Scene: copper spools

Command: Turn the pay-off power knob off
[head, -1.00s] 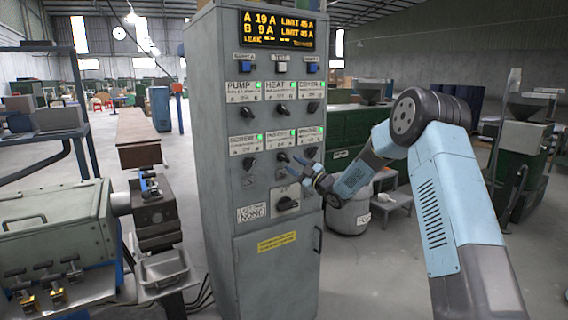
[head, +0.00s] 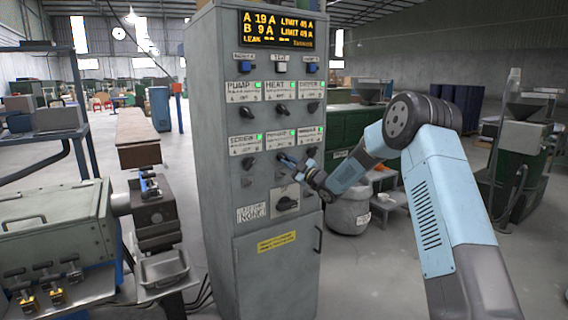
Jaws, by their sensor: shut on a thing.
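The grey control cabinet (head: 218,180) stands in the middle of the head view, with labelled knobs in two rows. The small lettering is blurred; the middle plate of the lower row (head: 277,143) appears to read as pay-off, with a green light lit at its corner.
The screw knob (head: 248,162) is close on the left and another knob (head: 311,152) close on the right. A larger switch (head: 287,203) sits just below my gripper. An amber display (head: 277,30) tops the cabinet. A grey bin (head: 347,212) stands behind my forearm.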

